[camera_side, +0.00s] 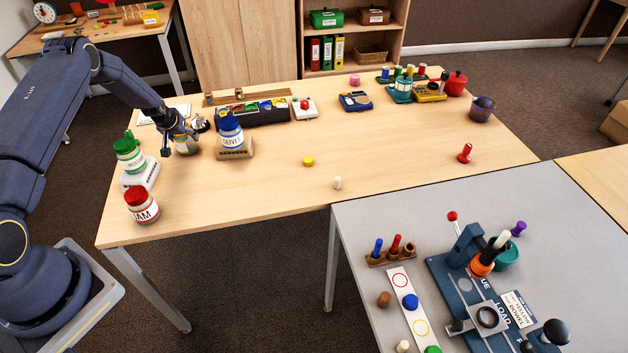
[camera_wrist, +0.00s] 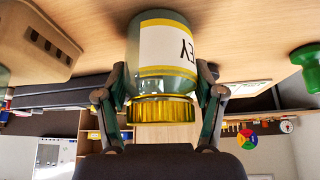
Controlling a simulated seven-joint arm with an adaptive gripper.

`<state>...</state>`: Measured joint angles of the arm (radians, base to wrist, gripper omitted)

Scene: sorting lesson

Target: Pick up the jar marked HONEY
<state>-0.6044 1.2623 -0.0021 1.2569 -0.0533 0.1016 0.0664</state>
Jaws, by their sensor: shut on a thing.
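The HONEY jar (camera_wrist: 165,55) has a yellow lid and a white label whose end reads "EY"; the rest of the word is out of sight. It appears upside down in the wrist view, between the two fingers of my gripper (camera_wrist: 160,95). In the side view the jar (camera_side: 186,147) is partly covered by my gripper (camera_side: 182,138), which is shut on it. The jar is at or close above the wooden table (camera_side: 260,190); I cannot tell whether it touches.
A blue-lidded OLIVES jar (camera_side: 231,134) stands on a wooden block (camera_side: 235,154) just right of my gripper. A green-lidded jar (camera_side: 129,154) on a white stand (camera_side: 143,176) and a red-lidded JAM jar (camera_side: 142,207) are to the left. The table's front middle is mostly clear.

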